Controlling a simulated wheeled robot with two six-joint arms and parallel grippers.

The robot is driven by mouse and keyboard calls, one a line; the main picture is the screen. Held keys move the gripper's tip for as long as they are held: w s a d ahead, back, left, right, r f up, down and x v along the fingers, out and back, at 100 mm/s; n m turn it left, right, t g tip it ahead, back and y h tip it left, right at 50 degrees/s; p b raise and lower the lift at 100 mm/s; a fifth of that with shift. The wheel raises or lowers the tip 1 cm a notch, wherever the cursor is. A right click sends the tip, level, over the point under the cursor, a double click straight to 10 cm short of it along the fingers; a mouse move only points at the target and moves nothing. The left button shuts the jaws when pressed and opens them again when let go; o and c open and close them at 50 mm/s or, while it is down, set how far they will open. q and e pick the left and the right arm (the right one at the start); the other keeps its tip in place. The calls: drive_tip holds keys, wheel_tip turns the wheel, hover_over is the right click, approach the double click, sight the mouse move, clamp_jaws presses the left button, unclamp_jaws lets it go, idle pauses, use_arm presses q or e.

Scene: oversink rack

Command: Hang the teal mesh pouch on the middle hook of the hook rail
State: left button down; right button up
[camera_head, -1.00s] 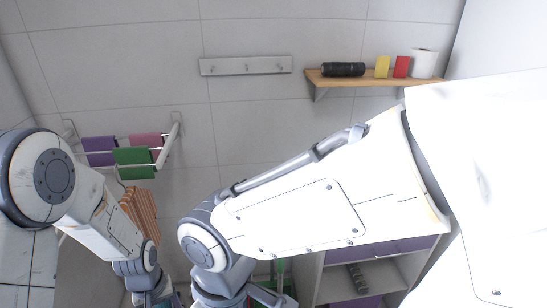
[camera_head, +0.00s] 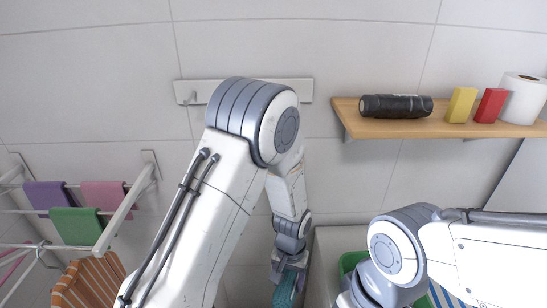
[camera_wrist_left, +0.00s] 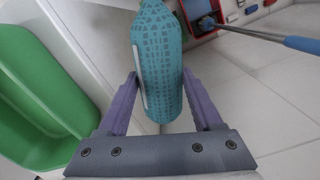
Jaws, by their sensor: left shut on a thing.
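The hook rail (camera_head: 300,90) is on the tiled wall. Its left hook (camera_head: 191,97) shows, but my left arm hides the middle of the rail, including the middle hook. My left gripper (camera_head: 289,263) is low in the middle of the head view, well below the rail, pointing down. It is shut on the teal mesh pouch (camera_head: 285,291), which is cut off by the lower edge. In the left wrist view the pouch (camera_wrist_left: 158,50) hangs between the two purple fingers. My right gripper is not in view.
A wooden shelf (camera_head: 440,127) right of the rail holds a black roll (camera_head: 396,106), yellow box (camera_head: 461,105), red box (camera_head: 490,105) and paper roll (camera_head: 524,98). A drying rack (camera_head: 130,210) with towels is left. A green basin (camera_wrist_left: 40,95) lies beside the pouch.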

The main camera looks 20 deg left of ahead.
use_arm(q)
drive_tip(key=s+a+r+m+g+p, duration=0.1)
drive_tip(key=m, duration=0.1)
drive_tip(key=s+a+r+m+y+p, duration=0.1)
drive_tip(key=s+r, duration=0.1)
drive_tip(key=s+r+m+g+p, duration=0.1)
drive_tip(key=r+m, duration=0.1)
drive_tip(key=shift+s+a+m+g, duration=0.25)
drive_tip(key=shift+a+m+g, duration=0.05)
drive_tip(key=shift+a, duration=0.1)
drive_tip(key=s+a+r+m+y+p, duration=0.1)
drive_tip(key=a+r+m+y+p, duration=0.2)
drive_tip(key=a+r+m+y, duration=0.4)
drive_tip(key=w+r+m+t+y+p, duration=0.35)
drive_tip(key=r+m+t, duration=0.2)
drive_tip(key=r, duration=0.55)
drive_tip(key=w+r+m+t+y+p, duration=0.2)
drive_tip(key=w+r+m+t+y, duration=0.25)
drive_tip(key=r, duration=0.55)
drive_tip(key=w+a+f+m+h+b, duration=0.1)
drive_tip(key=w+a, duration=0.1)
drive_tip(key=w, duration=0.7)
drive_tip(key=shift+a+m+t+h+b, duration=0.3)
drive_tip(key=shift+a+m+b, duration=0.05)
drive_tip(key=shift+a+m, duration=0.05)
